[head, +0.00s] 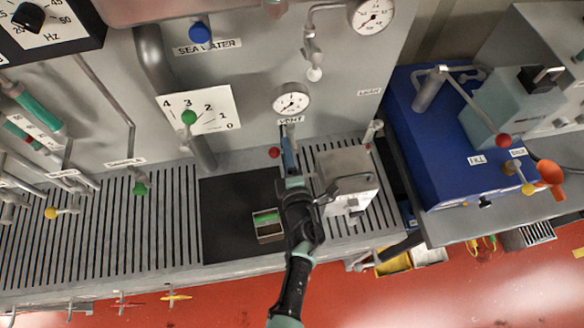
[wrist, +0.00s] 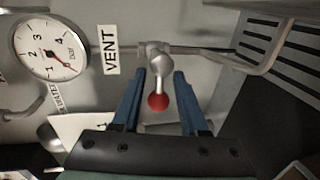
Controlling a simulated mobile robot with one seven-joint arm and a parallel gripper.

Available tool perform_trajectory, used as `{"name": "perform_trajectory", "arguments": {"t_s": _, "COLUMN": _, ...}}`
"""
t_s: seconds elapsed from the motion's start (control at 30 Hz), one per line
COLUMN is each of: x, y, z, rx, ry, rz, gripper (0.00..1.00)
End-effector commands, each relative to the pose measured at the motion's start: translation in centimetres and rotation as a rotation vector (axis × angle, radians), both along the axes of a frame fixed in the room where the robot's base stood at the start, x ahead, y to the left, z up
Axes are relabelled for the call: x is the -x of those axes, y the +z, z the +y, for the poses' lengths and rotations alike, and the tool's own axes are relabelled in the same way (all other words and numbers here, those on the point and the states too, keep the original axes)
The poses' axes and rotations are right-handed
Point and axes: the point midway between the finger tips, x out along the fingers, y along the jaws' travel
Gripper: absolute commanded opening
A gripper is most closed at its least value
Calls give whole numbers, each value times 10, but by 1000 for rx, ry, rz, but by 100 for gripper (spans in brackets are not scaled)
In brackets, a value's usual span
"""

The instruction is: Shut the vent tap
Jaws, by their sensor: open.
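The vent tap (wrist: 154,54) sits on the grey panel beside the VENT label (wrist: 111,50). Its short lever ends in a red ball (wrist: 158,102), which also shows in the head view (head: 274,152), left of my gripper. My gripper (wrist: 159,74) is open, its two blue fingers on either side of the lever and ball in the wrist view. Gaps show between the ball and both fingers, and nothing is held. In the head view my gripper (head: 289,143) is just below the VENT label, and the tap's body is mostly hidden behind it.
A dial gauge (head: 291,100) is above the label. A thin bent pipe (wrist: 235,52) runs from the tap. A grey metal box (head: 346,170) stands close right of my gripper on the slatted bench. A black mat (head: 225,236) with a small green-topped box (head: 267,224) lies to the left.

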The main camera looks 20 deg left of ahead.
Motion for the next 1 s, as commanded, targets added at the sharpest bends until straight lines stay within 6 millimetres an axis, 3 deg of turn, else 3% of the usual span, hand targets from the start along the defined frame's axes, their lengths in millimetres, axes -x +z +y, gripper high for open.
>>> {"name": "perform_trajectory", "arguments": {"t_s": 0.53, "x": 84, "y": 19, "z": -56, "rx": -1, "ry": -1, "rz": 1, "gripper": 43}}
{"name": "perform_trajectory", "arguments": {"t_s": 0.7, "x": 94, "y": 23, "z": -65, "rx": -1, "ry": -1, "rz": 0, "gripper": 43}}
{"name": "perform_trajectory", "arguments": {"t_s": 1.0, "x": 97, "y": 24, "z": -67, "rx": -1, "ry": -1, "rz": 0, "gripper": 43}}
